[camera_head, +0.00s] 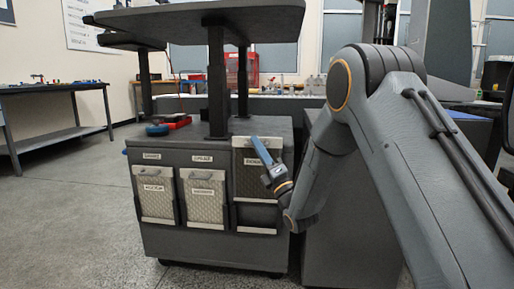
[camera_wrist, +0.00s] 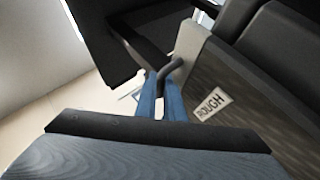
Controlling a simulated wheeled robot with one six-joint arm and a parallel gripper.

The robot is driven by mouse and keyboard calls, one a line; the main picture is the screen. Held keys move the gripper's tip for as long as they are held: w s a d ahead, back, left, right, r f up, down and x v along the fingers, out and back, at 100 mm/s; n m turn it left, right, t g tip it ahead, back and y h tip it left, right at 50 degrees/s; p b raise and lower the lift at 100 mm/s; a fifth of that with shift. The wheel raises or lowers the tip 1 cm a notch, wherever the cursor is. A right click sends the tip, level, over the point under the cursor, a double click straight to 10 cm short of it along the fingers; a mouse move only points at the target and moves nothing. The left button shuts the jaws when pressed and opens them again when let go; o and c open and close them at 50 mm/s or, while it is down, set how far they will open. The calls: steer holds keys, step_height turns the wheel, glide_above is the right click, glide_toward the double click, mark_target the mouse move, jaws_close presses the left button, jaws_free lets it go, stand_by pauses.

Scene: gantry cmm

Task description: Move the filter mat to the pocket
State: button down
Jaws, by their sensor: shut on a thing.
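My gripper (camera_head: 258,146) has blue fingers and is shut on the mat's handle at the top. In the wrist view the gripper (camera_wrist: 166,84) closes on the dark handle (camera_wrist: 171,68) of the mat (camera_wrist: 235,115), which bears a "ROUGH" label.
Two more mats, left (camera_head: 155,197) and middle (camera_head: 204,199), sit in labelled pockets on the cart front. A dark shelf (camera_head: 200,18) on posts (camera_head: 217,80) overhangs the cart top. A blue and red item (camera_head: 168,125) lies on top. The floor (camera_head: 70,220) at left is clear.

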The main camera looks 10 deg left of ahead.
mark_target(258, 167)
steer(key=shift+f, duration=0.1)
stand_by(0.6)
steer(key=shift+f+b, duration=0.3)
steer(key=shift+f, duration=0.05)
steer(key=shift+s+f+b, duration=0.1)
steer(key=shift+f+b, duration=0.35)
steer(key=shift+f, duration=0.6)
stand_by(0.6)
steer(key=shift+f, duration=0.35)
stand_by(0.4)
steer(key=shift+f+b, duration=0.5)
steer(key=shift+f, duration=0.35)
steer(key=shift+f+b, duration=0.4)
steer(key=shift+f, duration=0.35)
stand_by(0.4)
